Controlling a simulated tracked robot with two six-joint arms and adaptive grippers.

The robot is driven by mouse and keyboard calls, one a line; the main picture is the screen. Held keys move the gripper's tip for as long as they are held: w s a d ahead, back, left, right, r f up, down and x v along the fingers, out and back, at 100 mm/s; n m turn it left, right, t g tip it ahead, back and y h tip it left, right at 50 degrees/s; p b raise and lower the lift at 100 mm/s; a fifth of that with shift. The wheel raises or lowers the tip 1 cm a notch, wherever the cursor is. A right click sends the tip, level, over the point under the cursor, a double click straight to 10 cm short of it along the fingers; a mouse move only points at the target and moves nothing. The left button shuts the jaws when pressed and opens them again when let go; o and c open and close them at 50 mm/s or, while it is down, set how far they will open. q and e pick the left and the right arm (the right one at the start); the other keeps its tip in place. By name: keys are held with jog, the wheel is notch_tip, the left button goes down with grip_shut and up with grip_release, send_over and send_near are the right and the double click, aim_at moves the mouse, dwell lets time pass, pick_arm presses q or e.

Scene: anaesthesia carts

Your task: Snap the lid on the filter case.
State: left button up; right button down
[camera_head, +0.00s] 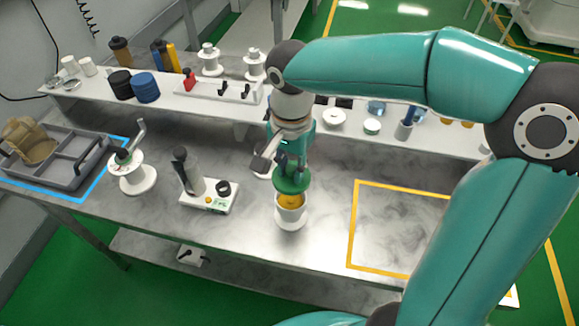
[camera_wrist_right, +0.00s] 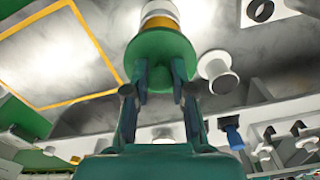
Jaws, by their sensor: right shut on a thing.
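The filter case (camera_head: 290,213) is a white cup on a round white foot on the bench, with a yellow filter (camera_head: 291,200) showing at its top. The lid (camera_head: 291,180) is a green disc directly above the filter. My right gripper (camera_head: 289,160) points down and is shut on the lid. In the right wrist view, its two fingers (camera_wrist_right: 160,80) hold the green lid (camera_wrist_right: 160,50), with yellow and white bands beyond. Yellow shows between lid and cup in the head view; I cannot tell whether the lid touches the filter. My left gripper is not in view.
Left of the case stand a white device (camera_head: 208,198) with a dark-topped cylinder and a white spool-like stand (camera_head: 133,180). A grey tray (camera_head: 75,172) with a brown bag lies far left. A raised shelf (camera_head: 160,103) carries several items behind. The yellow-outlined area (camera_head: 390,230) at right is clear.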

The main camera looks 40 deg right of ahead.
jog(key=shift+f, duration=0.2)
jog(key=shift+f+b, duration=2.7)
jog(key=shift+f, duration=0.45)
jog(key=shift+f+b, duration=0.45)
jog(key=shift+f, duration=0.05)
jog(key=c, duration=0.9)
grip_release()
notch_tip(320, 180, up, 12)
jog(key=shift+f, duration=0.1)
